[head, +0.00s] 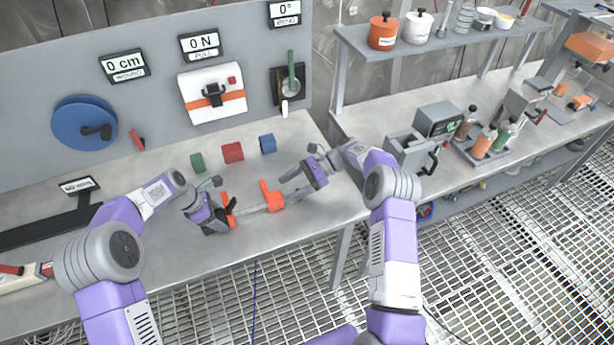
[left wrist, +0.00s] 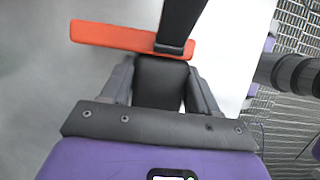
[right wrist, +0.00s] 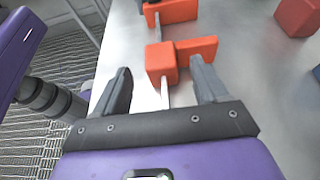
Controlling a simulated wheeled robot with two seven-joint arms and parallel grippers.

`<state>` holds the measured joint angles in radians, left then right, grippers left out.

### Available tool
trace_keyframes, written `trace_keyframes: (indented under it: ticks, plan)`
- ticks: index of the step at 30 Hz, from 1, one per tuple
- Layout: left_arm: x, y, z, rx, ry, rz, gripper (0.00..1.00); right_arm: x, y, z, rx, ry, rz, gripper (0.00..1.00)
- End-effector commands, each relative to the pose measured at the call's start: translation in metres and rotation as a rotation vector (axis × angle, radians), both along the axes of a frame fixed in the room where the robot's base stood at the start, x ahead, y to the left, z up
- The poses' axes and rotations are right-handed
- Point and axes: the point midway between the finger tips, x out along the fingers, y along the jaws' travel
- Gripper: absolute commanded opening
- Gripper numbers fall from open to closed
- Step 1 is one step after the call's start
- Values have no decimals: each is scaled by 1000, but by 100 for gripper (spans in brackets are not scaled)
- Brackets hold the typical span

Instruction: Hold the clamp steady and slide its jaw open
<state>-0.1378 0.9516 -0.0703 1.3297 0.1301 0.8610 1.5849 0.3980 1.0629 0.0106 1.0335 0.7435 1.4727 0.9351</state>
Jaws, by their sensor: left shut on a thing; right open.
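The clamp lies on the grey bench in front of me, with an orange sliding jaw (head: 271,197) on a grey bar (head: 250,208) and an orange fixed end (head: 228,208). My left gripper (head: 218,224) is shut on the clamp's dark grip (left wrist: 160,80); the orange fixed end (left wrist: 125,38) crosses just beyond its fingers. My right gripper (head: 289,187) is open, with its fingers on either side of the bar's free end (right wrist: 164,95). In the right wrist view the orange jaw (right wrist: 162,63) sits just beyond the fingertips, and no grip on it shows.
Green (head: 197,162), red (head: 233,152) and blue (head: 267,144) blocks stand on the bench behind the clamp. A back panel (head: 150,90) carries a blue disc, an orange-strapped white box and readouts. A shelf and second bench with tools stand at right. Grating floor lies in front.

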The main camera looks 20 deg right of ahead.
Motion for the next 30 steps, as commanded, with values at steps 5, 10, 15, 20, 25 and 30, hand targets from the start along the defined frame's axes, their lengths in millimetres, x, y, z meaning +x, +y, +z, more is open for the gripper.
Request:
trace_keyframes:
  ticks: [5,10,15,20,25,30]
  plan:
    - [0,-1,1,-2,-1,-1,23,0,-40,15,-3,-2,-5,72]
    - [0,-1,1,-2,-1,-1,23,1,-64,26,-1,-1,-3,72]
    - [0,-1,1,-2,-2,0,23,0,-75,31,0,0,-1,72]
    - [1,-1,2,-3,-2,0,23,0,-78,32,0,1,0,72]
    - [1,-1,2,-3,-2,0,23,0,-78,32,0,1,0,72]
    - [1,-1,2,-3,-2,0,66,0,-78,32,0,1,0,72]
